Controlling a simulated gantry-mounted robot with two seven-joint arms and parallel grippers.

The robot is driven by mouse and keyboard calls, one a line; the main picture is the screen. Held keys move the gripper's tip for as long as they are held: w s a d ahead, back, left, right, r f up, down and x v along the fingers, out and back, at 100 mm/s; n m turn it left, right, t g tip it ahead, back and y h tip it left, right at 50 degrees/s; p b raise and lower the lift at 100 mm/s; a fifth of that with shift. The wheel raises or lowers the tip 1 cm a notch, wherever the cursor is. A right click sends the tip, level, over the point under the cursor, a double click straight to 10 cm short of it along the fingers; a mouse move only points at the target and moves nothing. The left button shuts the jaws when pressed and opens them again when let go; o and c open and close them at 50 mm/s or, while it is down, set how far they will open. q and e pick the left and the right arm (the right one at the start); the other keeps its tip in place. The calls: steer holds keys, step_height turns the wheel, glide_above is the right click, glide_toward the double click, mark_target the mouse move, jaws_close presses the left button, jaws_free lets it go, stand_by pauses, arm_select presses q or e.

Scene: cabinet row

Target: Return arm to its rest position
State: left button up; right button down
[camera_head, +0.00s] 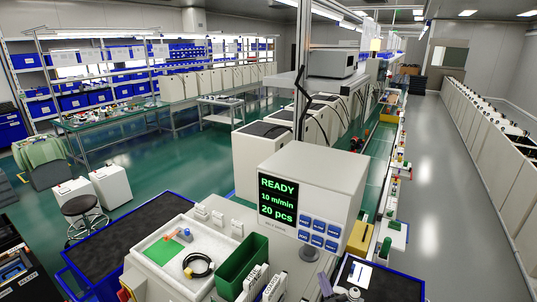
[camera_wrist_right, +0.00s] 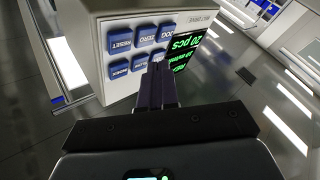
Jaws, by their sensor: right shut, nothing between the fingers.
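My right gripper (camera_head: 324,284) shows at the bottom of the head view, just below and in front of the white control box (camera_head: 312,180). In the right wrist view its two dark fingers (camera_wrist_right: 158,84) are together with nothing between them. They point at the blue buttons (camera_wrist_right: 144,36) on the box's panel and hide part of the lower row. I cannot tell whether the fingertips touch the panel. The box's screen (camera_head: 278,199) reads READY, 10 m/min, 20 pcs. My left gripper is not in view.
A white tray (camera_head: 150,253) with a green board and a coiled cable (camera_head: 198,265) lies at the lower left. A green bin (camera_head: 243,262) stands beside it. A dark-topped, blue-edged surface (camera_head: 395,284) is at the lower right. The aisle floor (camera_head: 440,180) on the right is clear.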

steer(key=s+f+m+g+p, duration=0.1)
steer(key=s+f+g+p, duration=0.3)
steer(key=s, duration=0.6)
steer(key=s+f+m+g+b, duration=0.1)
steer(key=s+f, duration=0.5)
steer(key=s, duration=0.4)
steer(key=s+r+m+g+h, duration=0.1)
steer(key=s+r+g, duration=0.1)
steer(key=s+g, duration=0.2)
steer(key=s+r+m+g, duration=0.1)
steer(key=s+g, duration=0.3)
steer(key=s, duration=0.6)
steer(key=s+r+m+g+h+p, duration=0.1)
steer(key=s+r+g, duration=0.2)
steer(key=s, duration=0.4)
steer(key=shift+s+d+r+g+h, duration=0.25)
steer(key=shift+d+r+g+h, duration=0.1)
steer(key=shift+d+g, duration=0.15)
